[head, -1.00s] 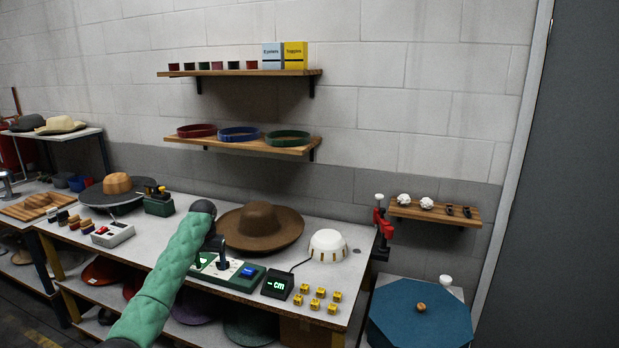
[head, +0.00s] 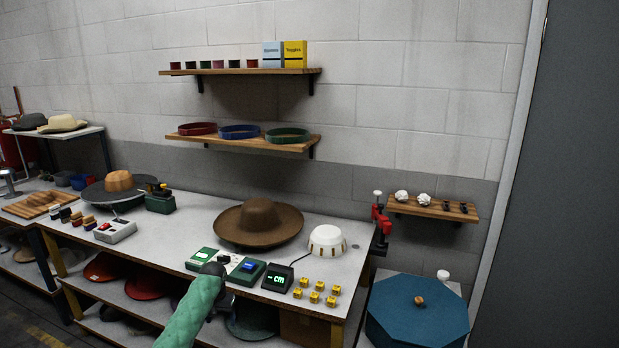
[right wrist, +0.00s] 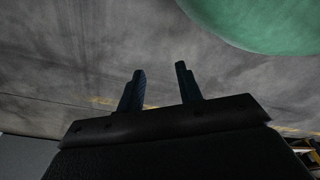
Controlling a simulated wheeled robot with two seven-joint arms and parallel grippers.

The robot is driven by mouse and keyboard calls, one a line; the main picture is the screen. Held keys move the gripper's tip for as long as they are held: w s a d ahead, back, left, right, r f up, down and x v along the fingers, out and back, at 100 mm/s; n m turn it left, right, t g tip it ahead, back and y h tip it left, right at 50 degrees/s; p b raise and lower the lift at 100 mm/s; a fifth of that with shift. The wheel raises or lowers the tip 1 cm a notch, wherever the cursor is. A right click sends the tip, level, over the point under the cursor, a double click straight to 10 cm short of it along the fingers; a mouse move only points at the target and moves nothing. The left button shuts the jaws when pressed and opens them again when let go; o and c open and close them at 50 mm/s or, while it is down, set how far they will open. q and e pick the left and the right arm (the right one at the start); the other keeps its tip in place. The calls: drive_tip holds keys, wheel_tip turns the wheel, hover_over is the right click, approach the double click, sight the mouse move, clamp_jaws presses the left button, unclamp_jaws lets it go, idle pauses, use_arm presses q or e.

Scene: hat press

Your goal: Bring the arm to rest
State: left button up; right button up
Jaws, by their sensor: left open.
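My left arm, in a green sleeve, comes up from the bottom of the head view. Its dark left gripper (head: 220,262) shows small at the bench's front edge, in front of the green control box (head: 246,270); it is open, and I see nothing held in it. In the right wrist view my right gripper (right wrist: 162,88) has two dark fingers standing well apart, with nothing between them. The right gripper does not show in the head view.
A brown hat (head: 258,222), a white dome (head: 327,240), a small display (head: 277,278) and several yellow blocks (head: 316,292) sit on the bench (head: 180,230). A blue octagonal lid (head: 420,310) is at right. Coloured hats lie on the shelf below the bench.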

use_arm(q)
drive_tip(key=s+d+f+b, duration=0.1)
drive_tip(key=s+d+f, duration=0.2)
drive_tip(key=s+f, duration=1.3)
drive_tip(key=s+d+f+b, duration=0.1)
drive_tip(key=s+d+f, duration=0.3)
drive_tip(key=s+f, duration=1.15)
drive_tip(key=s+d+f, duration=0.1)
drive_tip(key=s+f, duration=0.4)
drive_tip(key=s, duration=0.6)
drive_tip(key=s+d+f+t, duration=0.1)
drive_tip(key=s+d+f, duration=0.1)
drive_tip(key=s+f, duration=0.4)
drive_tip(key=s+d+f+m+b, duration=0.1)
drive_tip(key=s+f, duration=0.4)
drive_tip(key=s, duration=1.1)
drive_tip(key=shift+s+d+f+h, duration=0.15)
drive_tip(key=shift+s+d+h, duration=0.05)
drive_tip(key=shift+s+h, duration=0.15)
use_arm(e)
drive_tip(key=w+a+r, duration=0.3)
drive_tip(key=w+r, duration=0.2)
drive_tip(key=r, duration=0.1)
drive_tip(key=shift+w+a+r, duration=0.3)
drive_tip(key=shift+s+f, duration=0.15)
drive_tip(key=shift+s, duration=0.05)
